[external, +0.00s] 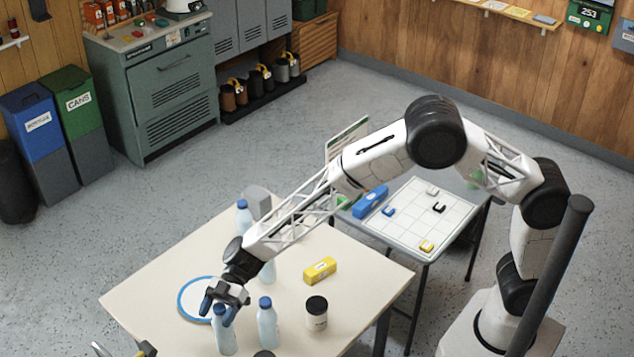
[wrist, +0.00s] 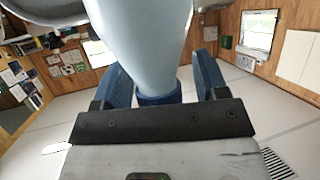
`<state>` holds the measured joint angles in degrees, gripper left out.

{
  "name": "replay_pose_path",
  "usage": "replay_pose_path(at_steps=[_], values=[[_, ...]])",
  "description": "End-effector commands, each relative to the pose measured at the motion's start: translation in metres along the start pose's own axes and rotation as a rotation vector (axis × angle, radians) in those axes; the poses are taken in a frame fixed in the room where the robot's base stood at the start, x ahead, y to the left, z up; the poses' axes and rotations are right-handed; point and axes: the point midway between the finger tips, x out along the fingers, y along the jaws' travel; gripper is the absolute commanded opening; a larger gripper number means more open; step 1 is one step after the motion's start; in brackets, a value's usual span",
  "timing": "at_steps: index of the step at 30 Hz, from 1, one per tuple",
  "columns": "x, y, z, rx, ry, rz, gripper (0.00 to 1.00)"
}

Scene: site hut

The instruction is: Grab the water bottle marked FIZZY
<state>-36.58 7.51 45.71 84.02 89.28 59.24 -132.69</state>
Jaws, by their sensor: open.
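Several clear water bottles with blue caps stand upright on the cream table (external: 150,290). My gripper (external: 218,309) points down over the front-left bottle (external: 224,337). Its blue fingers are open on either side of that bottle's cap and neck. In the wrist view a bottle (wrist: 140,35) with a blue cap (wrist: 158,98) stands between the spread fingers (wrist: 160,75), with gaps beside it. A second bottle (external: 268,327) stands close to its right. Another bottle (external: 244,218) is at the back, and one (external: 267,272) is partly hidden behind my arm. No FIZZY marking is readable.
A white, blue-rimmed round plate (external: 182,300) lies left of the gripper. A dark-lidded jar (external: 317,315) and a yellow box (external: 320,270) stand to the right. A grey object (external: 257,200) is at the back. A side table (external: 400,235) holds small coloured pieces.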

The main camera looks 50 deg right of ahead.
Motion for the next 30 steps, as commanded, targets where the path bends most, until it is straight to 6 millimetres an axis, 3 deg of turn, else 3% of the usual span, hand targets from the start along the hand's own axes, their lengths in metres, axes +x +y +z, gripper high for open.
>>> replay_pose_path(at_steps=[15,27,30], values=[[-0.0003,0.0001,0.0000,0.000,0.000,0.000,0.65],[-0.0004,0.0001,0.0001,0.000,0.000,0.000,0.04],[-0.0004,0.0001,0.0001,0.000,0.000,0.000,0.00]])
